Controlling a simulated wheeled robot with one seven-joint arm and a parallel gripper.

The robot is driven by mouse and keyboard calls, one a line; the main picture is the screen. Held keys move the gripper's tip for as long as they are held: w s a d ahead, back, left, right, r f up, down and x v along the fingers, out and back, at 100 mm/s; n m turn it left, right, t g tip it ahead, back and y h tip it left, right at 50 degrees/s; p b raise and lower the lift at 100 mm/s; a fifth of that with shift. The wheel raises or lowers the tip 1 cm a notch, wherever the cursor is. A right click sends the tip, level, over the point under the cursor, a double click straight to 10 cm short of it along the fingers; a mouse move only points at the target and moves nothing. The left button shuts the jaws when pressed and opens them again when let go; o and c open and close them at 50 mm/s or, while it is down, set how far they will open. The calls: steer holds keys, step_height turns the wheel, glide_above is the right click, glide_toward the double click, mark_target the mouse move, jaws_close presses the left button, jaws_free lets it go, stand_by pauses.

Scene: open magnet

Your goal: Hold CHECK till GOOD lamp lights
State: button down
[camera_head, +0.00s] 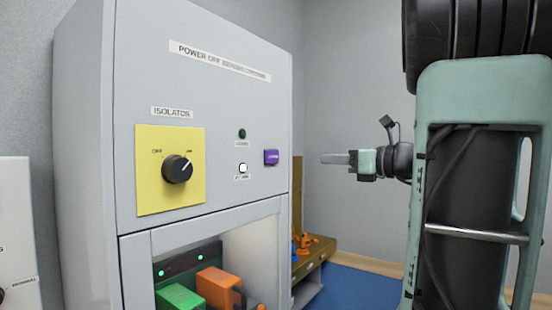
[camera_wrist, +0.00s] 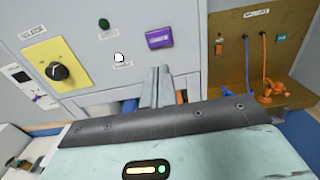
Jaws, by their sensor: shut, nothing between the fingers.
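A grey cabinet (camera_head: 220,110) fills the left and middle of the head view. On its front, a purple block-shaped button (camera_head: 271,157) sits at the right; its printing is too small to read, so I cannot confirm it says CHECK. To its left are a dark green round lamp (camera_head: 242,134) that looks unlit and a bright white round one (camera_head: 243,168). Their labels are not legible. My gripper (camera_head: 324,158) is shut and empty, pointing left, apart from the button. In the wrist view my gripper (camera_wrist: 160,72) shows its fingers together, below the purple button (camera_wrist: 160,38).
A black knob (camera_head: 177,169) on a yellow ISOLATOR plate (camera_head: 150,198) is at the left. An open bay below holds green (camera_head: 180,297) and orange (camera_head: 217,287) blocks. A brown bench (camera_wrist: 238,85) with orange and blue cabled items stands at the right.

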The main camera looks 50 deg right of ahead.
steer(key=shift+w, duration=0.1)
steer(key=p, duration=0.6)
glide_toward(273, 156)
steer(key=w, duration=0.5)
steer(key=shift+w+a, duration=0.1)
steer(key=shift+w, duration=0.15)
steer(key=shift+w+f, duration=0.2)
steer(key=shift+w, duration=0.45)
steer(key=shift+a, duration=0.1)
steer(key=shift+w+f+b, duration=0.15)
steer(key=shift+w+b, duration=0.35)
steer(key=shift+b, duration=0.05)
steer(key=shift+w+a+r, duration=0.1)
steer(key=shift+w+r, duration=0.15)
steer(key=shift+r, duration=0.05)
steer(key=shift+w+a+r, duration=0.1)
steer(key=shift+r, duration=0.05)
stand_by(0.5)
